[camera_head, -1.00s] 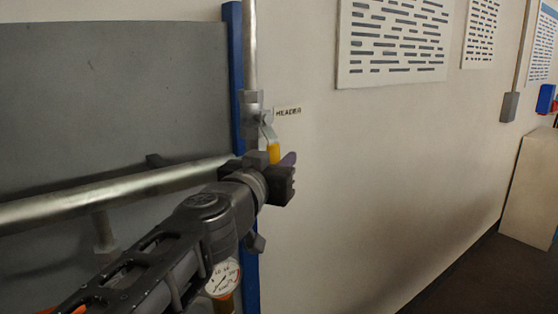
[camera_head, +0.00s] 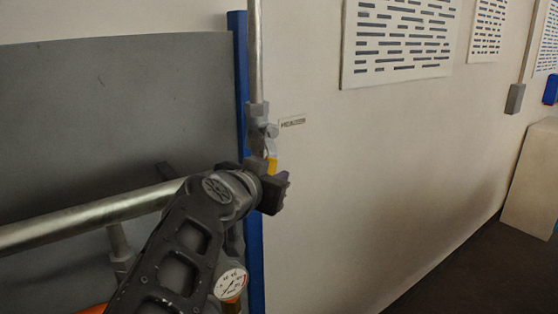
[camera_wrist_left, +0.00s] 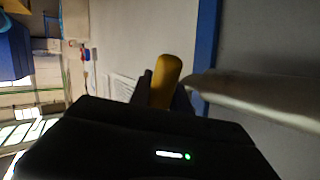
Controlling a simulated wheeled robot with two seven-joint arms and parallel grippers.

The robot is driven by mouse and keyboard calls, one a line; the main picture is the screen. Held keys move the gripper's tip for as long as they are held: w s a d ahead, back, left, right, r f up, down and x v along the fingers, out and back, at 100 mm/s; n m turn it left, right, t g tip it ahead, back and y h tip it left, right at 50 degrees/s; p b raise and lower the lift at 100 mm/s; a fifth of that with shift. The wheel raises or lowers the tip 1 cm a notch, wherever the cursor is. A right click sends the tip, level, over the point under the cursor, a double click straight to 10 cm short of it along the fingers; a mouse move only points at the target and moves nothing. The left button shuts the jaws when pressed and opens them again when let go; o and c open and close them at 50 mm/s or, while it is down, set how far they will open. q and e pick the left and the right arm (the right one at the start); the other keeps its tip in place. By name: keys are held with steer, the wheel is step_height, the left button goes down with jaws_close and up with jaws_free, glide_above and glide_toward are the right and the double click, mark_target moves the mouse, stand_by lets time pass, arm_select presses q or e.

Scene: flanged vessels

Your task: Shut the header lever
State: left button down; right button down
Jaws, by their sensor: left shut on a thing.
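The header lever (camera_head: 272,165) has a yellow grip and hangs down from the grey valve body (camera_head: 257,118) on the vertical pipe, beside the label plate (camera_head: 292,122). My left gripper (camera_head: 272,182) is at the lower end of the lever, shut on its yellow grip. In the left wrist view the yellow grip (camera_wrist_left: 166,80) stands up between the dark fingers. The lower part of the grip is hidden by my gripper. My right gripper is not in view.
A blue post (camera_head: 241,95) runs behind the pipe. A horizontal metal pipe (camera_head: 90,218) crosses at left in front of a grey panel (camera_head: 115,115). A round gauge (camera_head: 231,283) sits below my left gripper.

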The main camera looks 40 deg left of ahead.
arm_select(q)
steer(key=shift+s+a+r+m+g+p, duration=0.2)
steer(key=shift+s+m+g, duration=0.15)
steer(key=shift+s+g, duration=0.35)
steer(key=shift+s+a+r+m+g+p, duration=0.15)
steer(key=shift+s+m+g, duration=0.3)
steer(key=shift+g, duration=0.35)
steer(key=shift+f, duration=0.1)
steer(key=c, duration=1.2)
jaws_free()
